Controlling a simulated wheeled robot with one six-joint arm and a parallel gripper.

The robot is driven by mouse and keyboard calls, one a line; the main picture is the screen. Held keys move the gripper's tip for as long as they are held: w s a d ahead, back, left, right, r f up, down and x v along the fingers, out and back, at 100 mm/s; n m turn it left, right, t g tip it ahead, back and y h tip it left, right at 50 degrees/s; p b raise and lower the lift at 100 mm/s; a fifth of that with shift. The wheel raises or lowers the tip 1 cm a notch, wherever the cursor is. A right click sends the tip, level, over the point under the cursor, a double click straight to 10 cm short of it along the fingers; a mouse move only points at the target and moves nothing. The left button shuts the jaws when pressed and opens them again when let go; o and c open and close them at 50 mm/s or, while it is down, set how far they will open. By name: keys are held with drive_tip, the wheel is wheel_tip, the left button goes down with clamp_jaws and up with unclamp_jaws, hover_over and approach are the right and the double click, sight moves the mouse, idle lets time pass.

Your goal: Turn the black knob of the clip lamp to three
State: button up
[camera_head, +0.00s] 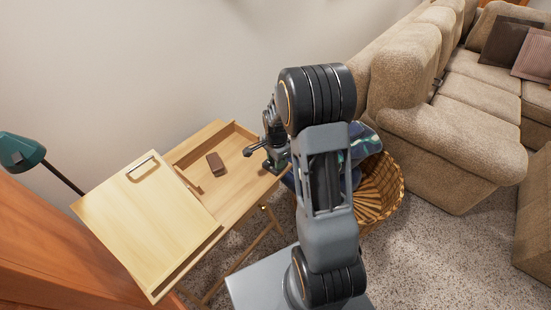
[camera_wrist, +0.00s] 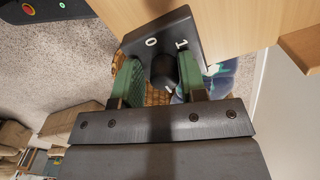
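The black base (camera_wrist: 185,35) of what looks like the clip lamp sits at the edge of the wooden desk in the wrist view, with white marks 0 and 1 on its face. The black knob (camera_wrist: 163,72) stands out from it. My gripper (camera_wrist: 162,80) has its green fingertips on either side of the knob. A gap shows at the left finger; I cannot tell whether the right finger touches. The other marks are hidden or out of view. In the head view my gripper (camera_head: 278,165) is at the desk's right edge and my arm hides much of that spot.
The desk (camera_head: 235,160) has a raised slanted board (camera_head: 150,215) and a brown block (camera_head: 215,164). A teal lamp head (camera_head: 20,152) is at the far left. A wicker basket (camera_head: 385,188) with cloth stands beside the desk. A beige sofa (camera_head: 450,150) is at the right.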

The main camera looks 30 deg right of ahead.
drive_tip(key=shift+o, duration=1.2)
drive_tip(key=shift+w+r, duration=0.1)
drive_tip(key=shift+r, duration=0.1)
wheel_tip(320, 180, up, 14)
drive_tip(key=p, duration=0.2)
drive_tip(key=shift+f, duration=0.2)
drive_tip(key=s+a+r+n+t+p, duration=0.2)
drive_tip(key=s+a+r+n+p, duration=0.2)
drive_tip(key=s+r+n, duration=0.4)
drive_tip(key=s+a+r+n+t+p, duration=0.1)
drive_tip(key=s+a+r+n+p, duration=0.4)
drive_tip(key=s+r+n+p, duration=0.2)
wheel_tip(320, 180, up, 3)
drive_tip(key=shift+s+a+f+n+t, duration=0.2)
drive_tip(key=shift+s+n+t, duration=0.2)
drive_tip(key=shift+s+n, duration=0.15)
